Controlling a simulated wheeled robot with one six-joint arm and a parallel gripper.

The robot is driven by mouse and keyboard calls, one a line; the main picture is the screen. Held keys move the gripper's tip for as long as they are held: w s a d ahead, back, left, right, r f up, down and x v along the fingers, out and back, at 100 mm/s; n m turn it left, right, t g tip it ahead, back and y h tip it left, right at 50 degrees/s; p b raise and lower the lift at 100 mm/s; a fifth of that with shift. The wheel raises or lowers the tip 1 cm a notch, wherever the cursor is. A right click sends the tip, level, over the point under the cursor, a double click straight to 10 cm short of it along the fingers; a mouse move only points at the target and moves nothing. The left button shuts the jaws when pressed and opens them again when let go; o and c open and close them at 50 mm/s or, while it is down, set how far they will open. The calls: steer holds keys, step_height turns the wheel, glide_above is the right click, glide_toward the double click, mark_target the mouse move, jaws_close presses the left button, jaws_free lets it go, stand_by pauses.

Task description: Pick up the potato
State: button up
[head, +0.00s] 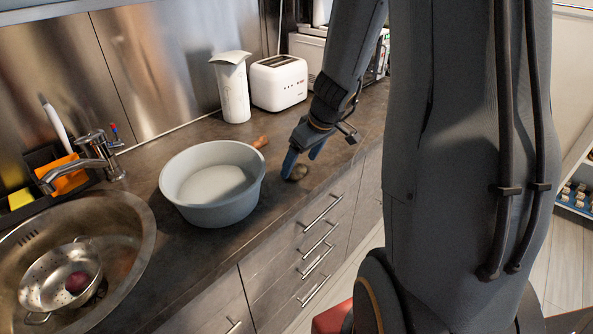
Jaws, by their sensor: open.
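The potato (299,173) is a small brown lump on the dark countertop, right of the large grey basin. My gripper (301,158) points down at it with blue fingertips. The fingers are apart, and they show just above and beside the potato. The left finger overlaps the potato's left edge in the picture. I cannot tell whether either finger touches it. The potato seems to rest on the counter.
The grey basin (213,215) stands close on the left, with an orange-brown item (261,141) behind it. The sink (130,222) holds a colander (42,287). The counter's front edge is close to the potato.

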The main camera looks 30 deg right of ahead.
mark_target(298, 168)
steer(key=shift+x, duration=1.5)
steer(key=c, duration=1.2)
steer(key=shift+o, duration=0.2)
step_height(298, 168, up, 10)
steer(key=shift+p, duration=0.35)
